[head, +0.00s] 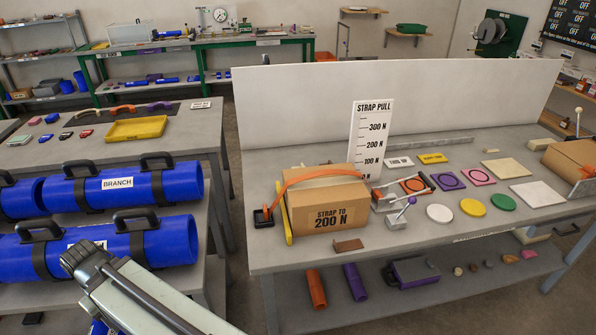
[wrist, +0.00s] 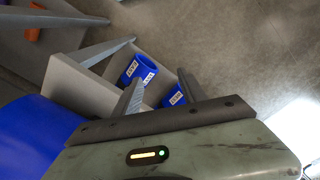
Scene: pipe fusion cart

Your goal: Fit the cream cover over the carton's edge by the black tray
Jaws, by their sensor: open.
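The brown carton (head: 328,205), marked "STRAP TO 200 N", stands on the left part of the grey bench with an orange strap (head: 318,177) over its top. The small black tray (head: 262,218) sits left of it, with the strap's end reaching it. A yellow strip (head: 286,215) stands upright along the carton's left side. My gripper (wrist: 160,75) is open and empty in the wrist view, above blue pipe pieces, far from the carton. My arm (head: 145,295) fills the head view's lower left.
Blue pipes (head: 125,183) with black clamps lie at the left. A brown angle piece (head: 347,245) lies before the carton. A white panel (head: 450,90) backs the bench.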

